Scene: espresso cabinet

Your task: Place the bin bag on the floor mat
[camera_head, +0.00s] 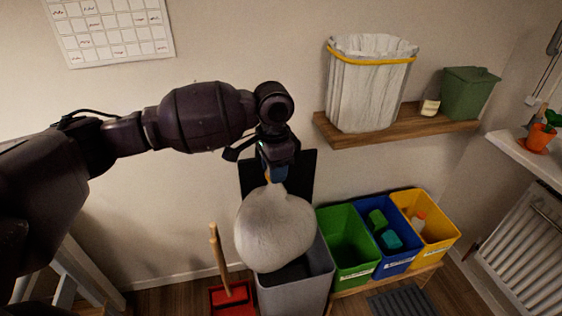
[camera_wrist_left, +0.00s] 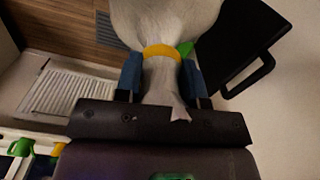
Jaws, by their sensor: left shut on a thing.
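The bin bag (camera_head: 272,230) is a full, pale grey-white sack hanging from my left gripper (camera_head: 272,172). The gripper is shut on its gathered neck, at a yellow tie that shows in the left wrist view (camera_wrist_left: 162,52). The bag hangs at the grey bin (camera_head: 292,297) and hides part of its opening; I cannot tell whether its bottom is clear of the rim. The floor mat (camera_head: 402,302), dark grey and ribbed, lies on the floor at the lower right, partly cut off by the frame. My right gripper is not in view.
The bin's black lid (camera_head: 303,170) stands open behind the gripper. Green (camera_head: 346,258), blue (camera_head: 391,264) and yellow (camera_head: 432,236) sorting boxes stand right of the bin. A red dustpan (camera_head: 230,298) is at left. A wall shelf (camera_head: 395,128) holds a lined basket and green caddy.

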